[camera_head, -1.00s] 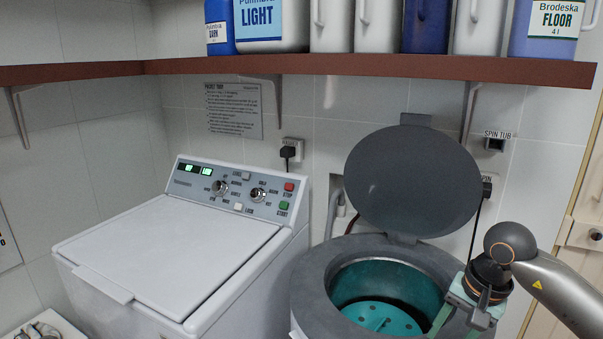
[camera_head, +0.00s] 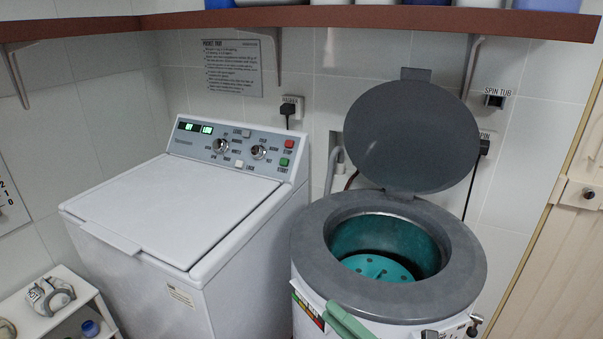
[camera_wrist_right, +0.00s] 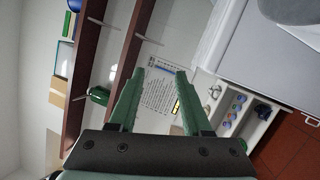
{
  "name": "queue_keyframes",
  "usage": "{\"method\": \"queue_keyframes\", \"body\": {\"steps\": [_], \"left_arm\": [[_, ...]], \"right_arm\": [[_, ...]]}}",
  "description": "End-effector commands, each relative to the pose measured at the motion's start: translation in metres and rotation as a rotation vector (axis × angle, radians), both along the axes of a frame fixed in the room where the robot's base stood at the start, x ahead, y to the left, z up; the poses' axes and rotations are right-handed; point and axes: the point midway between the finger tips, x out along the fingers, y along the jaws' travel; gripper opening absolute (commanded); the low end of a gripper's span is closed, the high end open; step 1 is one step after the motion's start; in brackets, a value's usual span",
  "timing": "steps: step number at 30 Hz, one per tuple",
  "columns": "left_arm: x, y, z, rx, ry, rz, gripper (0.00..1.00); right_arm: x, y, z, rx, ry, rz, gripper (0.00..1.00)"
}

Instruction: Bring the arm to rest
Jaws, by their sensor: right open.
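My right gripper shows in the head view only as green finger parts (camera_head: 345,322) at the bottom edge, in front of the spin tub (camera_head: 462,262). The rest of that arm is out of the head view. In the right wrist view the gripper (camera_wrist_right: 160,75) is open, with two green fingers apart and nothing between them. Beyond the fingers is a printed sheet on the wall (camera_wrist_right: 158,95). My left gripper is in neither view.
The spin tub's round grey lid (camera_head: 412,137) stands open, showing the teal drum (camera_head: 378,267). A white washing machine (camera_head: 180,210) with its lid shut stands to the left. A brown shelf (camera_head: 350,18) runs above. A small white rack (camera_head: 40,305) is at lower left.

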Motion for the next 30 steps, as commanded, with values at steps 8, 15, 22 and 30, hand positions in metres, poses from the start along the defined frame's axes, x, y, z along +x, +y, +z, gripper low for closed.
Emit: {"method": "queue_keyframes", "body": {"steps": [8, 15, 22, 30], "left_arm": [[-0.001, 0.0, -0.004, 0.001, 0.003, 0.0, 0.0], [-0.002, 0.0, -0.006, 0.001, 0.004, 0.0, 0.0], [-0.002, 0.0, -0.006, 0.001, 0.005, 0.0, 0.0], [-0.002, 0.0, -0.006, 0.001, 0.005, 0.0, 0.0]], "right_arm": [[-0.047, -0.083, -0.167, 0.752, 1.02, -0.453, 0.49], [-0.136, -0.105, -0.26, 1.15, 1.5, -0.743, 0.49], [-0.165, -0.106, -0.279, 1.254, 1.616, -0.826, 0.49], [-0.165, -0.106, -0.279, 1.251, 1.613, -0.824, 0.49]]}}
